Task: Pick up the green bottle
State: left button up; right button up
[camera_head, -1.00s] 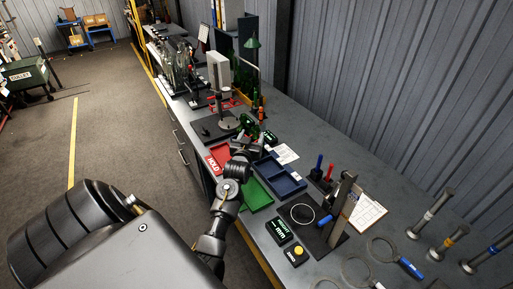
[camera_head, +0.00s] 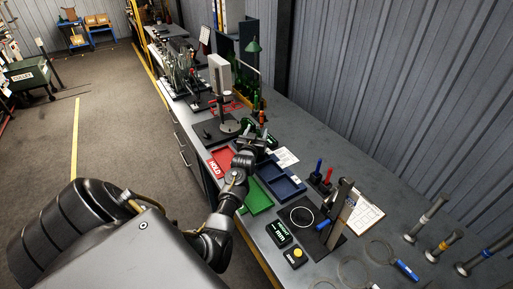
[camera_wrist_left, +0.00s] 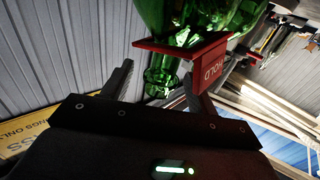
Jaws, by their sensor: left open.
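My left gripper (camera_head: 256,139) is over the bench beside the red tray in the head view. In the left wrist view my gripper (camera_wrist_left: 160,73) is open, with its two fingers apart. A clear green glass bottle (camera_wrist_left: 162,82) shows there with its neck pointing down the picture, lined up between the fingers; its wide body goes out of the top edge. I cannot tell whether the fingers touch it. A red HOLD plate (camera_wrist_left: 207,62) crosses in front of part of the glass. In the head view my gripper largely hides the bottle.
The red HOLD tray (camera_head: 213,165), a green tray (camera_head: 262,206) and a blue tray (camera_head: 293,193) sit close around my gripper. A black fixture (camera_head: 337,222) stands front right.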

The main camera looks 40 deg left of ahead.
pick_arm(q)
jog(key=c, duration=0.7)
grip_shut()
